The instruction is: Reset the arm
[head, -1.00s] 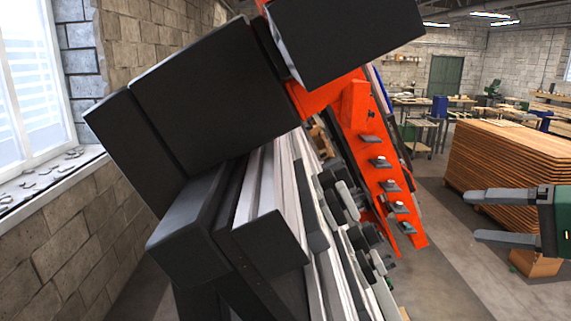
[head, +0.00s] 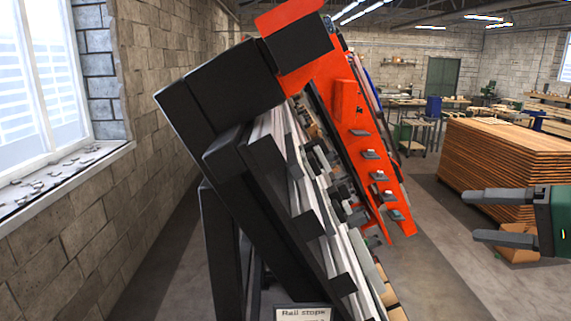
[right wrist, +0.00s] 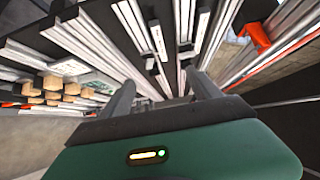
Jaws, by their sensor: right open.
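My right gripper (head: 500,216) is at the right edge of the head view. Its two grey fingers point left and stand apart, with nothing between them. In the right wrist view, my right gripper (right wrist: 165,97) shows a green body and two dark fingers spread apart. The fingers point toward metal rails (right wrist: 185,40), and I cannot tell how far off those are. My left gripper is not in view.
A leaning black rack with pale rails (head: 290,170) and an orange beam (head: 345,120) fills the middle of the head view. A label reading "Rail stops" (head: 303,313) is at its foot. Stacked boards (head: 490,160) stand at right. Clear floor (head: 425,220) lies between.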

